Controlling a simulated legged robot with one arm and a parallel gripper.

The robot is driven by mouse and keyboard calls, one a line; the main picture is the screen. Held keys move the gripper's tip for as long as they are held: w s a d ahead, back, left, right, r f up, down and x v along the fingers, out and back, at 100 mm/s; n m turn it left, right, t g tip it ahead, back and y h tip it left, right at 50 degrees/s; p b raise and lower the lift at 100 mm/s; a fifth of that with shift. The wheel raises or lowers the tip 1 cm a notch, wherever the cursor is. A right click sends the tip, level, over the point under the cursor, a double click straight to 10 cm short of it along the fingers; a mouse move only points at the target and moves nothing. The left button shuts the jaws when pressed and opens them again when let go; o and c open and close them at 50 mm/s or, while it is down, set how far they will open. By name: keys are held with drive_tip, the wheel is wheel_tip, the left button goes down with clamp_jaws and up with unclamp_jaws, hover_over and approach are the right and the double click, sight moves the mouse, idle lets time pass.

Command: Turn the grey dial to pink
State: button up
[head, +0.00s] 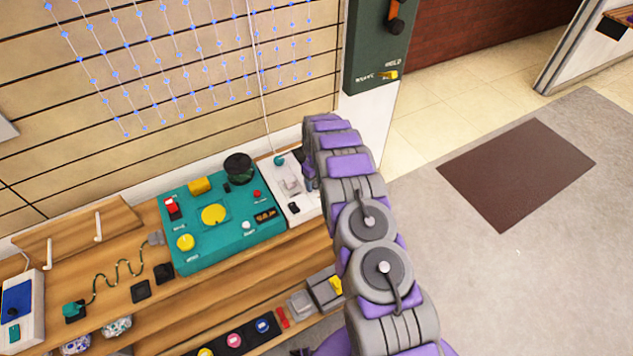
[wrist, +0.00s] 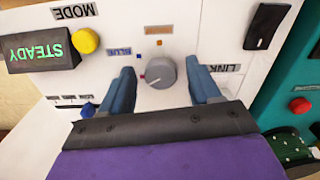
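The grey dial (wrist: 161,73) sits on a white panel (wrist: 205,30) in the wrist view. A thin pale reddish line on it points to the lower left. An orange square mark and a blue mark lie beyond it, beside an upside-down label (wrist: 119,51) reading BLUE. My gripper (wrist: 162,80) is open, with one blue-grey finger on each side of the dial and visible gaps. In the head view the white panel (head: 305,209) is at the shelf's right end, with my gripper (head: 309,182) over it, partly hidden by my arm.
A yellow button (wrist: 86,40) and a STEADY display (wrist: 40,50) are left of the dial; a black switch (wrist: 267,26) is right. A teal box (head: 235,235) with several controls stands beside the panel. Clear floor (head: 540,260) lies to the right.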

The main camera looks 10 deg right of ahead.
drive_tip(key=c, duration=1)
drive_tip(key=shift+m+p, duration=0.3)
drive_tip(key=shift+p, duration=0.05)
drive_tip(key=shift+r+m+p, duration=0.1)
drive_tip(key=shift+m+p, duration=0.4)
drive_tip(key=shift+m, duration=0.1)
drive_tip(key=m+p, duration=0.2)
drive_tip(key=m, duration=0.1)
drive_tip(key=shift+a, duration=0.15)
drive_tip(key=m+p, duration=0.2)
drive_tip(key=m, duration=0.1)
drive_tip(key=shift+a+m, duration=0.1)
drive_tip(key=shift+m, duration=0.3)
drive_tip(key=shift+m+p, duration=0.55)
drive_tip(key=shift+m, duration=1.05)
